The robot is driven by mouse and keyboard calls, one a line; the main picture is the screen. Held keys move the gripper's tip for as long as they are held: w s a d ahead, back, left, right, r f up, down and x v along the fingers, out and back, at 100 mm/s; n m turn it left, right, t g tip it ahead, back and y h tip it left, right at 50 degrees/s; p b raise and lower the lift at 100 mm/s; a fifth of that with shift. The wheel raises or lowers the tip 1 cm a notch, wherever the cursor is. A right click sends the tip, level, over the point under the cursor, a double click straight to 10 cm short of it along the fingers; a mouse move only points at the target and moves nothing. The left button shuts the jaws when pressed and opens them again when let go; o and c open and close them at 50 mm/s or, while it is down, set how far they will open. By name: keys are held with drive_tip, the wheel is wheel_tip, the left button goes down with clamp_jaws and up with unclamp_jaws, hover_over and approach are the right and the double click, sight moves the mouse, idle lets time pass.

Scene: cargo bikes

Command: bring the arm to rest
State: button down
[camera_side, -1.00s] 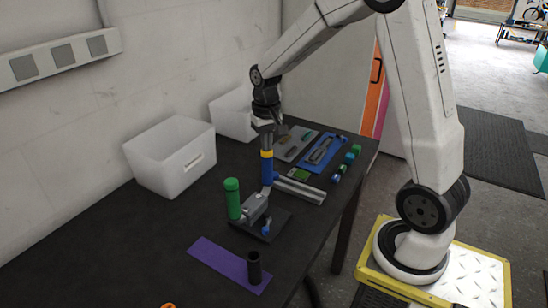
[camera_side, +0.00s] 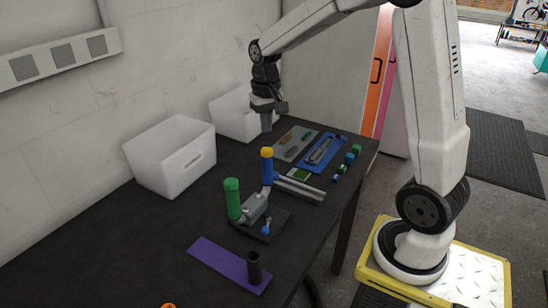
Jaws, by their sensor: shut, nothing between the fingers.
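My gripper (camera_side: 266,122) is shut and empty. It points down in the air above the far part of the dark table (camera_side: 130,240), above and apart from a blue post with a yellow top (camera_side: 267,166). The blue post stands upright at a grey metal fixture (camera_side: 256,208) on a dark plate. A green cylinder (camera_side: 232,198) stands upright at the left of the same fixture.
Two white bins (camera_side: 172,157) (camera_side: 232,115) stand along the wall. A purple mat (camera_side: 229,265) with a black cylinder (camera_side: 254,267) on it lies at the front. A blue tray (camera_side: 320,152), a grey tray (camera_side: 295,143) and several small green and blue parts lie at the far right.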

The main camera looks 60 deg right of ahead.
drive_tip(key=shift+r, duration=0.3)
drive_tip(key=shift+s+a+f, duration=0.2)
drive_tip(key=shift+a+f, duration=0.15)
drive_tip(key=shift+a, duration=0.1)
drive_tip(key=s+a+f+n+t, duration=0.2)
drive_tip(key=s+a+f+n, duration=0.4)
drive_tip(key=s+a+f, duration=0.2)
drive_tip(key=s+a, duration=0.2)
drive_tip(key=a, duration=0.1)
drive_tip(key=shift+s+a+f+t, duration=0.25)
drive_tip(key=shift+a+f+t, duration=0.05)
drive_tip(key=shift+f, duration=0.1)
